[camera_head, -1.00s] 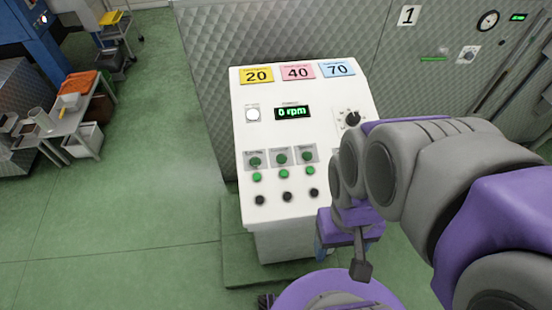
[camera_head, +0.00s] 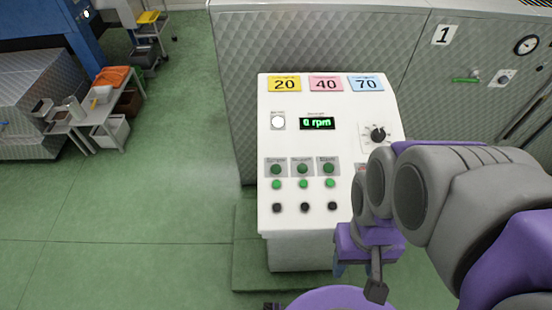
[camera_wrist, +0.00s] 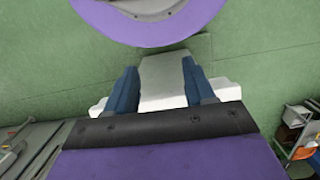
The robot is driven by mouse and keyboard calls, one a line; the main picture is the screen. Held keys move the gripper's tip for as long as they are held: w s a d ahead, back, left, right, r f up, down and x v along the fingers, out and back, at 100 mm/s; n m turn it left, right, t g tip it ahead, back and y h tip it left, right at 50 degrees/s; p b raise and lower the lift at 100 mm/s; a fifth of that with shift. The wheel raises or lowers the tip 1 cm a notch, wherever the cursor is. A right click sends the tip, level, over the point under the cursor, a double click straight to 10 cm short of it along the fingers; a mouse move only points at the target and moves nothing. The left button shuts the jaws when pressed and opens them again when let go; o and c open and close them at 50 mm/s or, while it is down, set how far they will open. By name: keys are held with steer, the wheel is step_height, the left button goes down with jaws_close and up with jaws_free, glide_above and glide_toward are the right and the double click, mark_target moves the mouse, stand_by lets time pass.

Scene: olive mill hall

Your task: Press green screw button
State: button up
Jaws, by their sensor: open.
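A white control console (camera_head: 345,215) stands in the middle of the head view. Its sloped face has three labelled dark green buttons: left (camera_head: 276,169), middle (camera_head: 302,168) and right (camera_head: 328,168). Smaller bright green buttons sit below them, with black ones lower down. The labels are too blurred to read surely, so I cannot tell which is the screw button. My gripper (camera_wrist: 161,88) is open and empty in the wrist view, its blue fingers apart. In the head view it is low, by the console's lower right side, away from the buttons; my arm partly hides the right of the panel.
The console's display (camera_head: 317,123) reads 0 rpm. A white round button (camera_head: 278,122) and a black knob (camera_head: 378,134) flank it. A machine with patterned metal panels (camera_head: 300,45) stands behind. A small grey table (camera_head: 95,112) is at left. The green floor between is clear.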

jaws_close()
stand_by(1.4)
